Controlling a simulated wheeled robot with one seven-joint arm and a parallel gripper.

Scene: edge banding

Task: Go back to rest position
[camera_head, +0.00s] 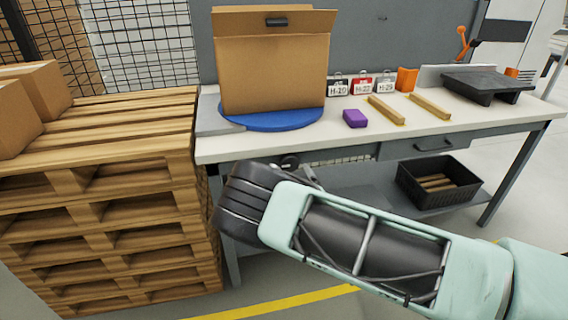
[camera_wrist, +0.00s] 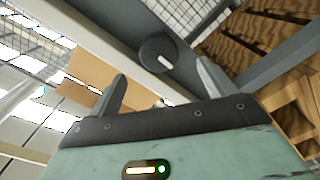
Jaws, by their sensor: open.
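My gripper (camera_wrist: 163,88) is open in the wrist view, with its two grey fingers wide apart. I see nothing held between them. In the head view my arm reaches in from the lower right, and its dark wrist end is low in front of the workbench (camera_head: 225,148), near its left front edge. The fingers are mostly hidden there. The wrist view is tilted and looks upward past grey bench framing. A dark round part (camera_wrist: 157,53) shows beyond the fingers; I cannot tell what it is or how far away.
A pallet stack (camera_head: 110,180) stands close on the left. On the bench are a cardboard box (camera_head: 270,75) on a blue disc (camera_head: 275,121), a purple block (camera_head: 355,118), two wooden strips and several tags. A black crate (camera_head: 438,183) sits on the lower shelf.

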